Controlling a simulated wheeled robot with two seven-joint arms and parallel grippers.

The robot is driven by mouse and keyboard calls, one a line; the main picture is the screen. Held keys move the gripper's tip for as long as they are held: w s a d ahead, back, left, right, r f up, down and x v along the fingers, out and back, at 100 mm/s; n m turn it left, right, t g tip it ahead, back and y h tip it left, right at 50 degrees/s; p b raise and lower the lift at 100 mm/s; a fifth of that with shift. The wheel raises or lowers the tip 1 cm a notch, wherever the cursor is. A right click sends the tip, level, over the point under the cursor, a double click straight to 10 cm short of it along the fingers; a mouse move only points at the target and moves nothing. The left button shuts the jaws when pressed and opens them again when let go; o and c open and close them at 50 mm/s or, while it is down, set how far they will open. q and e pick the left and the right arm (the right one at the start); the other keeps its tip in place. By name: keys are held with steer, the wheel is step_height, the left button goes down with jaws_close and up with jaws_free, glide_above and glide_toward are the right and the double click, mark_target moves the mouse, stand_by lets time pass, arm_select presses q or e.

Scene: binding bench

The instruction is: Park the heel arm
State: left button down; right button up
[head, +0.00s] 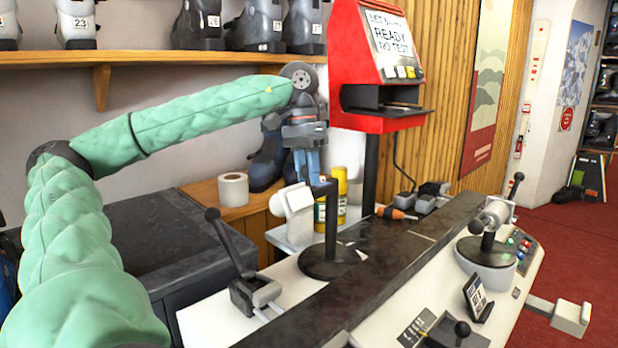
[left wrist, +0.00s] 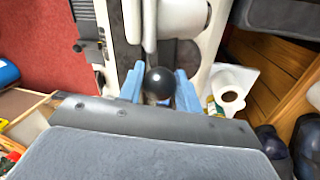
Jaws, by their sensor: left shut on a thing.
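The heel arm (head: 331,225) is a dark upright post on a round black base, with a bar at its top and a pale cylindrical pad on the left. My left gripper (head: 308,170) points down over its top, with blue fingers. In the left wrist view the blue fingers (left wrist: 160,92) are on either side of a round black knob (left wrist: 159,82), and they are shut on it. In the head view the gripper hides the knob. A pale cylinder (left wrist: 183,17) shows just past the knob. My right gripper is not in view.
A red kiosk (head: 350,60) stands behind the bench. A black-handled lever (head: 228,240) is at the front left. A second clamp unit (head: 487,252) is on the right. A white roll (head: 233,189) and yellow can (head: 335,190) stand near the gripper. Boots line the shelf (head: 150,58).

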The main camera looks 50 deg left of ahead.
arm_select(q)
steer(key=shift+a+r, duration=0.1)
steer(key=shift+a, duration=0.1)
stand_by(0.4)
steer(key=c, duration=1)
jaws_free()
steer(key=shift+a, duration=0.1)
steer(key=r, duration=0.4)
steer(key=a+r+p, duration=0.1)
steer(key=r, duration=0.1)
steer(key=shift+a+r, duration=0.25)
steer(key=shift+r, duration=0.5)
